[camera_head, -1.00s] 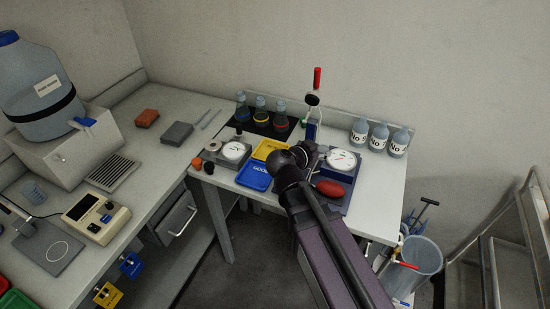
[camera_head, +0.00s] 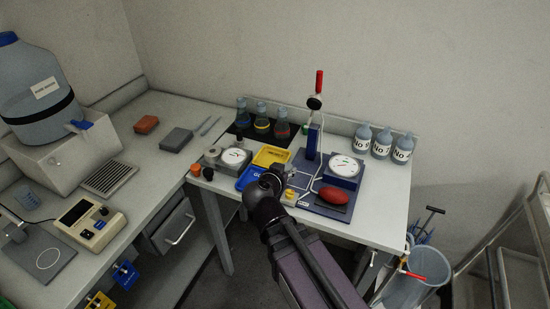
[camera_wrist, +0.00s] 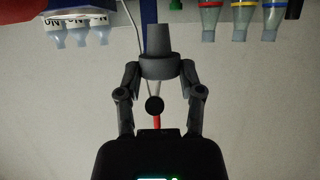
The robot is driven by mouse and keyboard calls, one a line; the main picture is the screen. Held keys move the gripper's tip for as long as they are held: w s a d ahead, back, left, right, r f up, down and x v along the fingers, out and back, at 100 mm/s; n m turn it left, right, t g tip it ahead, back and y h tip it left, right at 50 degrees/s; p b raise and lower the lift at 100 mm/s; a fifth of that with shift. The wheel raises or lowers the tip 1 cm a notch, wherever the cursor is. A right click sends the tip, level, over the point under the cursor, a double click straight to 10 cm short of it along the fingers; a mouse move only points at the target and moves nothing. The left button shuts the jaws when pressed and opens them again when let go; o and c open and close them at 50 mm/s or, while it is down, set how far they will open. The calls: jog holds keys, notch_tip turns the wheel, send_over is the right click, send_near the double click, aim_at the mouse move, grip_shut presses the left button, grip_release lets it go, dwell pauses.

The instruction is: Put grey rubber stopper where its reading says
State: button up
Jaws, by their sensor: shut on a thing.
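My gripper (camera_wrist: 160,72) is shut on the grey rubber stopper (camera_wrist: 159,42), a tapered plug with a wider collar between the fingers. In the head view my gripper (camera_head: 283,170) is above the bench, near the trays and the dark blue stand; the stopper cannot be made out there. A yellow tray (camera_head: 270,156) and a blue tray (camera_head: 250,181) lie left of my gripper; the blue one is partly hidden.
A second dial (camera_head: 234,157) stands left of the trays, near an orange stopper (camera_head: 195,170) and a dark one (camera_head: 208,174). A red bulb (camera_head: 334,195) lies by the right gauge. A tall red-topped stand (camera_head: 314,130), flasks (camera_head: 262,122) and bottles (camera_head: 382,142) stand behind.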

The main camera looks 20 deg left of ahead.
jog(key=w+a+f+b, duration=0.1)
jog(key=w+a, duration=0.7)
jog(key=w, duration=0.3)
jog(key=shift+w+a+f, duration=0.2)
jog(key=shift+w+a, duration=0.05)
jog(key=shift+w, duration=0.15)
jog(key=shift+w+a+f+b, duration=0.4)
jog(key=shift+w+f+b, duration=0.15)
jog(key=shift+b, duration=0.1)
jog(key=shift+f+b, duration=1.3)
jog(key=shift+b, duration=0.05)
jog(key=shift+f+b, duration=0.3)
jog(key=shift+b, duration=0.05)
jog(key=shift+s+d+f+b, duration=0.2)
jog(key=shift+b, duration=0.1)
jog(key=o, duration=1)
jog(key=shift+s, duration=0.1)
